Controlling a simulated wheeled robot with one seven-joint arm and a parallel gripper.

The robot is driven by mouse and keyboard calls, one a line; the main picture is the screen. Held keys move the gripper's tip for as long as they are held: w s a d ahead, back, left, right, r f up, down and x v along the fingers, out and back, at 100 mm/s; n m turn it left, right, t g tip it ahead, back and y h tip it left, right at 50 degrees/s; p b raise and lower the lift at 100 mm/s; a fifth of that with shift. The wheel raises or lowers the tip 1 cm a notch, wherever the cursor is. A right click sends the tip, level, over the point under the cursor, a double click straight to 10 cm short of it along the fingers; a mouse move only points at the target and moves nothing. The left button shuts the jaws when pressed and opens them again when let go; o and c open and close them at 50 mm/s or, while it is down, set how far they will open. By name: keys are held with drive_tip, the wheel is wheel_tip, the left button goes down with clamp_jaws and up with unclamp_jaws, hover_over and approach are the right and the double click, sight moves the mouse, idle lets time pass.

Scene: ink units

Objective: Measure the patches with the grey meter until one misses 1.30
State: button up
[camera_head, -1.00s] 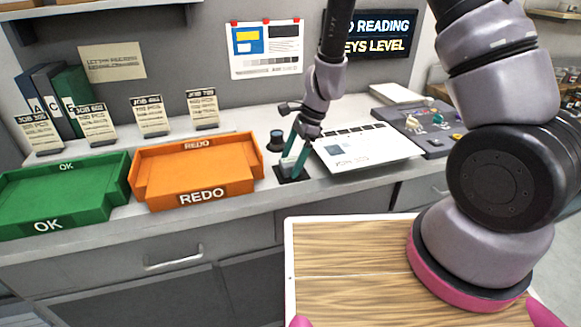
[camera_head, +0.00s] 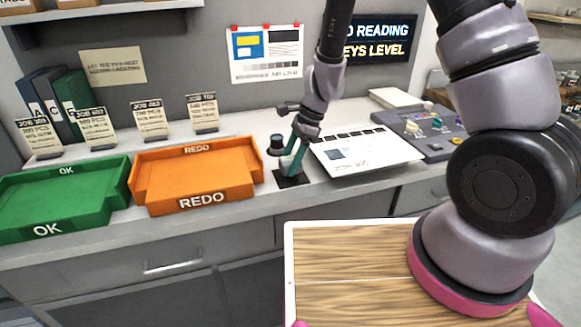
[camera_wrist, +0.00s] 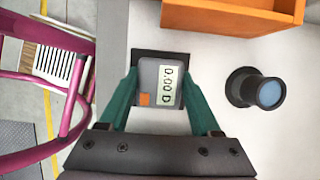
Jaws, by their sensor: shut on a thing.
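My gripper (camera_wrist: 160,90) is shut on the grey meter (camera_wrist: 147,84), its green fingers on either side of it. The meter's display reads 0.00 D in the wrist view. It is over a black square pad (camera_wrist: 150,53) beside the orange tray; I cannot tell whether it touches the pad. In the head view my gripper (camera_head: 290,168) hides most of the meter. The white sheet (camera_head: 368,160) lies to the right of the gripper, with a row of dark patches (camera_head: 350,133) along its far edge.
An orange REDO tray (camera_head: 202,200) and a green OK tray (camera_head: 50,229) stand left. A dark loupe-like cylinder (camera_wrist: 258,90) stands near the meter. A grey console (camera_head: 425,128) lies beyond the sheet. Job cards (camera_head: 150,120) stand behind the trays.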

sight(292, 158)
drive_tip(key=shift+m, duration=0.3)
drive_tip(key=r, duration=0.7)
drive_tip(key=shift+w+d+r, duration=0.2)
drive_tip(key=shift+w+d, duration=0.05)
drive_tip(key=shift+w, duration=0.15)
drive_tip(key=w+d+m+t, duration=0.1)
drive_tip(key=w+d+m, duration=0.1)
drive_tip(key=w, duration=0.1)
drive_tip(key=w+d+f+m+t, duration=0.1)
drive_tip(key=w+d+m, duration=0.2)
drive_tip(key=w+d+m+t, duration=0.1)
drive_tip(key=w+d+m, duration=0.1)
drive_tip(key=w+m, duration=0.1)
drive_tip(key=shift+w+d+f, duration=0.15)
drive_tip(key=shift+w+d, duration=0.25)
drive_tip(key=shift+w, duration=0.15)
drive_tip(key=shift+w+d+f+h, duration=0.15)
drive_tip(key=shift+f+h, duration=0.15)
drive_tip(key=shift+f, duration=0.9)
drive_tip(key=shift+f, duration=0.3)
drive_tip(key=shift+r, duration=0.1)
drive_tip(key=shift+r, duration=1.45)
